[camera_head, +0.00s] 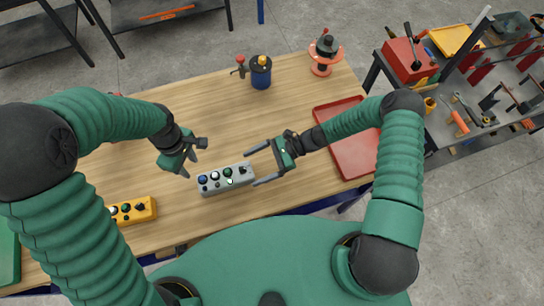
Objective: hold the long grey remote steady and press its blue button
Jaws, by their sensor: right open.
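The long grey remote (226,181) lies on the wooden table in front of me, with a row of several buttons on top. Its blue button (203,179) is at the left end. My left gripper (190,167) is above and to the left of the remote, close to the blue button; its two fingers look apart, with nothing seen between them. My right gripper (256,166) is open at the remote's right end, one finger on the far side and one on the near side. I cannot tell whether either finger touches it.
A yellow remote (132,211) lies at the left of the wooden table (205,108). A red tray (354,158) is at the right. A blue can-like object (260,72) and a red-based object (326,52) stand at the back. A tool-covered bench (452,130) is further right.

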